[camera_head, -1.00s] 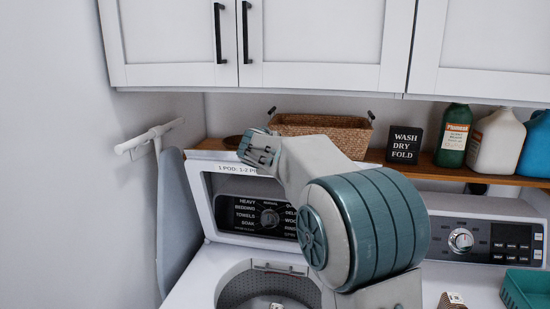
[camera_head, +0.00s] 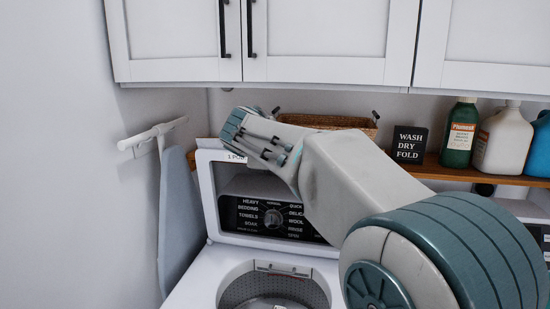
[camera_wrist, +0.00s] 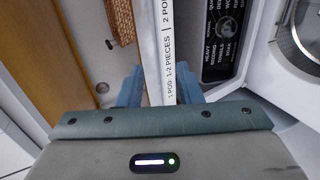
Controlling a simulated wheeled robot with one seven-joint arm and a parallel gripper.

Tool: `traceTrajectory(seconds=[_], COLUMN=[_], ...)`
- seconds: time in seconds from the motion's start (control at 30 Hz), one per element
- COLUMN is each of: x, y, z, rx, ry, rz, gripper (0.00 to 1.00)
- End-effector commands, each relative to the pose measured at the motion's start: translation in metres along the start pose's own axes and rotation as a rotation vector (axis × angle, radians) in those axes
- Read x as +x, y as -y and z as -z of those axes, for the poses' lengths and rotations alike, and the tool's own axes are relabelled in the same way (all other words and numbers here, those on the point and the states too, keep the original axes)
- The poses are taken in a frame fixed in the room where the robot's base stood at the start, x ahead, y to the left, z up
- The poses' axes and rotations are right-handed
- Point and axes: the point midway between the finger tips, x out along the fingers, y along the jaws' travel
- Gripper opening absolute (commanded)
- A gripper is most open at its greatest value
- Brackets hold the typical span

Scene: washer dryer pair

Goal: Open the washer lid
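The washer lid (camera_head: 206,200) stands raised at the back of the washer, and the washer's dark control panel (camera_head: 270,216) shows through its window. The tub opening (camera_head: 270,287) is uncovered below it. My gripper (camera_head: 262,148) is at the lid's top edge. In the wrist view, the white labelled lid edge (camera_wrist: 167,50) runs between the two blue fingers of my gripper (camera_wrist: 160,88), one on each side. The fingers are apart, but I cannot tell whether they press on the lid. My arm hides the lid's upper right part.
White cabinets (camera_head: 320,40) hang above. A wooden shelf (camera_head: 470,175) behind the lid holds a wicker basket (camera_head: 325,121), a dark sign (camera_head: 409,144) and several bottles. An ironing board (camera_head: 176,215) hangs on the left wall.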

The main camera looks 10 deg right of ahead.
Motion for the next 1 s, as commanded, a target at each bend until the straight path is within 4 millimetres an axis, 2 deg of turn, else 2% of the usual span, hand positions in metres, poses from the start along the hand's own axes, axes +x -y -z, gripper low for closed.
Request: traceTrajectory(seconds=[0.1, 0.2, 0.57, 0.67, 0.7, 0.77, 0.87, 0.97, 1.0], x=[-0.018, -0.028, -0.033, -0.034, -0.035, -0.037, -0.046, -0.062, -0.07], y=[0.001, 0.001, 0.0, 0.002, 0.006, 0.017, 0.052, 0.106, 0.13], z=[-0.001, 0.0, 0.0, -0.003, -0.007, -0.017, -0.044, -0.079, -0.093], rx=[0.001, 0.001, -0.001, 0.008, 0.022, 0.059, 0.171, 0.343, 0.423], ry=[0.0, 0.0, 0.001, 0.004, 0.007, 0.015, 0.041, 0.089, 0.112], rz=[-0.001, -0.001, 0.001, 0.008, 0.018, 0.048, 0.138, 0.266, 0.322], gripper=[0.32, 0.32, 0.32, 0.04, 0.0, 0.0, 0.0, 0.0, 0.0])
